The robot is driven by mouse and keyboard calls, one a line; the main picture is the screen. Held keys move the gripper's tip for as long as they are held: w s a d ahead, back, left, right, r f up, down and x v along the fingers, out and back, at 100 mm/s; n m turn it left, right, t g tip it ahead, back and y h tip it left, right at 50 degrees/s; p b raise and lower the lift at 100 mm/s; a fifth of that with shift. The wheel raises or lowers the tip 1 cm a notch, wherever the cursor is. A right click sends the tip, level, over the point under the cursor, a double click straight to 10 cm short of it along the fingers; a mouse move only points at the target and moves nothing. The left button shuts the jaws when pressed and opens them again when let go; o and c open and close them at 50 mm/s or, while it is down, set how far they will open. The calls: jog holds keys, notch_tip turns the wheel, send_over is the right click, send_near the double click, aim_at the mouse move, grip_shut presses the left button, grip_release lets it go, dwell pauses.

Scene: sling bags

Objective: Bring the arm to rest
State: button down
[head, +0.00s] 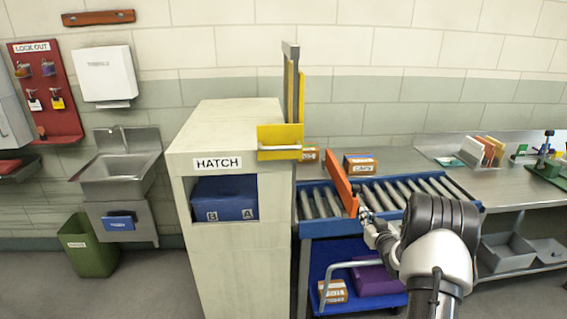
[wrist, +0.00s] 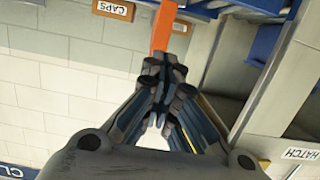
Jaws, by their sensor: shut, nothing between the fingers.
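My gripper (head: 366,212) is at the front edge of the roller conveyor in the head view, at the end of my arm reaching in from the lower right. In the wrist view my gripper (wrist: 163,68) has its fingertips together with nothing between them. An orange bar (head: 342,183) slants over the rollers, and its near end is close to my fingertips. The orange bar also shows just beyond the fingertips in the wrist view (wrist: 163,28). I cannot tell whether they touch.
The hatch cabinet (head: 235,270), with a blue bin (head: 224,198) inside and a yellow guard (head: 280,136) on top, stands left of the conveyor (head: 400,190). Boxes sit behind the rollers (head: 360,165). A steel bench (head: 515,190) is at right. Floor (head: 150,290) is clear at front left.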

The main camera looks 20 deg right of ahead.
jog(key=a+r+g, duration=0.3)
jog(key=a+r, duration=0.6)
jog(key=r, duration=0.3)
jog(key=s+a+r+g, duration=0.2)
jog(key=s+a+r, duration=0.5)
jog(key=a, duration=0.3)
jog(key=s+a+n+g+y, duration=0.1)
jog(key=s+a+g, duration=0.1)
jog(key=s+a, duration=0.5)
jog(key=s+a+f+n+g+y, duration=0.1)
jog(key=s+a, duration=0.6)
jog(key=s, duration=0.7)
jog(key=s+a+g+y, duration=0.2)
jog(key=s+a, duration=0.6)
jog(key=s, duration=0.3)
jog(key=shift+s+f+n+g, duration=0.15)
jog(key=shift+f+n+g, duration=0.15)
jog(key=shift+n+g, duration=0.1)
